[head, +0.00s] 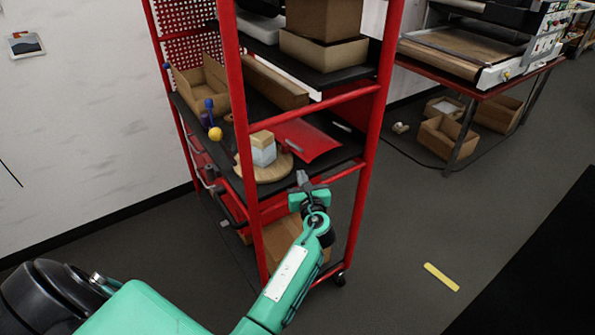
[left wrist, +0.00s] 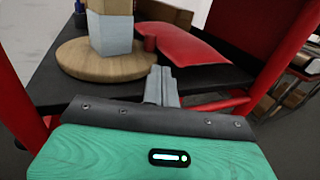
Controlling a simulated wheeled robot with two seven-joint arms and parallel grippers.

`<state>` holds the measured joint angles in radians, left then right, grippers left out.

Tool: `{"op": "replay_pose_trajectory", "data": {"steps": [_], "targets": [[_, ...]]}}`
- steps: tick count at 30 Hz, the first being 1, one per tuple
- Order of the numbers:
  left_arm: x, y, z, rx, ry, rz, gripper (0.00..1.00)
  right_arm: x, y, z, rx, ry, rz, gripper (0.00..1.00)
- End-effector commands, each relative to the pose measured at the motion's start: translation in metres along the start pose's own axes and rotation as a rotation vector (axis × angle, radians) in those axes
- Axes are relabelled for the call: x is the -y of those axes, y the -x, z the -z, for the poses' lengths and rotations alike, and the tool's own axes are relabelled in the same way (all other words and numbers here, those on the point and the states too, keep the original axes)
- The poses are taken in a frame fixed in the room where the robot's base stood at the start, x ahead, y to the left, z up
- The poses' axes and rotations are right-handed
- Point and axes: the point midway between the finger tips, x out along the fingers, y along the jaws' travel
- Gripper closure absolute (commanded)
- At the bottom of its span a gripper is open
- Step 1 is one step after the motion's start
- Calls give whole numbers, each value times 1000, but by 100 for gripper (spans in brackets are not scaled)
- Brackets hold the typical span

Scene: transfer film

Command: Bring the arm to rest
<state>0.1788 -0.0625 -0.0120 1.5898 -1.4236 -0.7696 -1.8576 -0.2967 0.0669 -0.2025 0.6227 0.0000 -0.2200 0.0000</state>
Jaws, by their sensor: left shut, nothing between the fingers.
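My left arm (head: 283,285) is green and reaches in from the bottom of the head view to the front of a red shelf rack (head: 238,110). My left gripper (head: 303,178) is at the edge of the rack's middle shelf. Its grey fingers are together and empty, and they show in the left wrist view (left wrist: 161,85). Ahead of them, apart, a round wooden board (head: 272,174) carries a white and tan block (head: 263,149). A red flat piece (head: 308,138) lies to the right of the board. My right gripper is not in view.
Cardboard boxes (head: 322,52) stand on the upper shelf. A red rail (head: 345,171) and post (head: 372,120) are close to my left gripper. A machine table (head: 470,85) stands at the back right.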

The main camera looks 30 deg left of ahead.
Motion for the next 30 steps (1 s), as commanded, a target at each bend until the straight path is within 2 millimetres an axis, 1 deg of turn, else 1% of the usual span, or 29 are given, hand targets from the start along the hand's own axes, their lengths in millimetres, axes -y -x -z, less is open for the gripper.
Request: {"op": "replay_pose_trajectory", "data": {"steps": [1,3,10,12,14,17,18,20,21,23,24,26,27,29,30], "targets": [[1,6,1,0,1,0,100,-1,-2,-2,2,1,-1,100],[1,10,0,0,1,0,100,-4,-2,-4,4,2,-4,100],[1,13,1,-3,3,0,100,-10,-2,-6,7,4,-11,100],[3,14,10,-19,15,10,100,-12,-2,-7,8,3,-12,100],[5,17,27,-50,43,26,100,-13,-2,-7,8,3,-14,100],[9,25,73,-142,128,63,100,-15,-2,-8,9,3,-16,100],[10,30,96,-191,173,78,100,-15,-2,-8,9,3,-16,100],[11,41,134,-272,250,93,100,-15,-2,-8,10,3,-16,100],[10,49,159,-328,302,97,100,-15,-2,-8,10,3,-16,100],[8,62,195,-411,382,95,100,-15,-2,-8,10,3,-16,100],[5,73,219,-466,434,88,100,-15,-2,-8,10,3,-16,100],[-1,89,253,-547,513,69,100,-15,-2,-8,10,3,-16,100],[-6,101,276,-601,565,51,100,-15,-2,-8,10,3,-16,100],[-14,119,309,-679,645,15,100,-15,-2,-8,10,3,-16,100],[-21,133,330,-730,698,-15,100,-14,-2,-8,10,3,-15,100]]}}
